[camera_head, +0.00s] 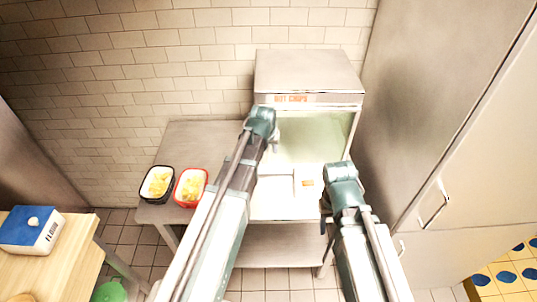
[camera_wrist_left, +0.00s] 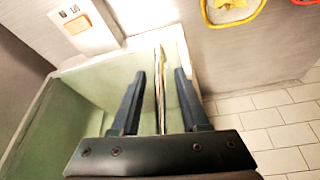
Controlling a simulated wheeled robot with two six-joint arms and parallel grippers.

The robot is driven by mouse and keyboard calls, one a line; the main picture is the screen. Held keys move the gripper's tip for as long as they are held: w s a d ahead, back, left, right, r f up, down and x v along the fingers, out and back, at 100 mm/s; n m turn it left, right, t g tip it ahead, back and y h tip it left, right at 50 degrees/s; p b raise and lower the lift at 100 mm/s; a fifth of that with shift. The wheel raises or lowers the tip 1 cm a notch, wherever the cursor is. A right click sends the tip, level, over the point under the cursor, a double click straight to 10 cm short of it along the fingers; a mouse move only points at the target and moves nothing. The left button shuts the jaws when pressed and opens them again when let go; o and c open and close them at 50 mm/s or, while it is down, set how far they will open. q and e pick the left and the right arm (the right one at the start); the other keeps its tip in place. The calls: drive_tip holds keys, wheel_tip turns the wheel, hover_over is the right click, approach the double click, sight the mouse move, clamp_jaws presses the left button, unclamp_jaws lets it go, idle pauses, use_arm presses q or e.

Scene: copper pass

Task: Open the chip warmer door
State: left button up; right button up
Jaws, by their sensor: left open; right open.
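The chip warmer (camera_head: 308,72) is a steel box with an orange-lettered front, standing on a steel table. Its greenish glass front (camera_head: 310,135) shows below the lettering; the left wrist view shows the glass too (camera_wrist_left: 95,85). I cannot tell whether the door is fully closed. My left gripper (camera_head: 274,140) is at the left side of the warmer's front. In the left wrist view its fingers are open (camera_wrist_left: 158,95), with a thin upright metal bar (camera_wrist_left: 160,80) between them, apart from both. My right gripper (camera_head: 328,208) is low at the warmer's right; its fingers are mostly hidden.
A black basket (camera_head: 144,195) and a red basket (camera_head: 181,202) of chips stand on the steel table (camera_head: 190,140), left of the warmer. A tall steel cabinet (camera_head: 430,110) stands close on the right. A wooden counter (camera_head: 35,280) with a blue-and-white box (camera_head: 32,230) is at lower left.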

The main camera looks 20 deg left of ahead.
use_arm(q)
drive_tip(key=shift+f, duration=0.1)
clamp_jaws()
idle(1.4)
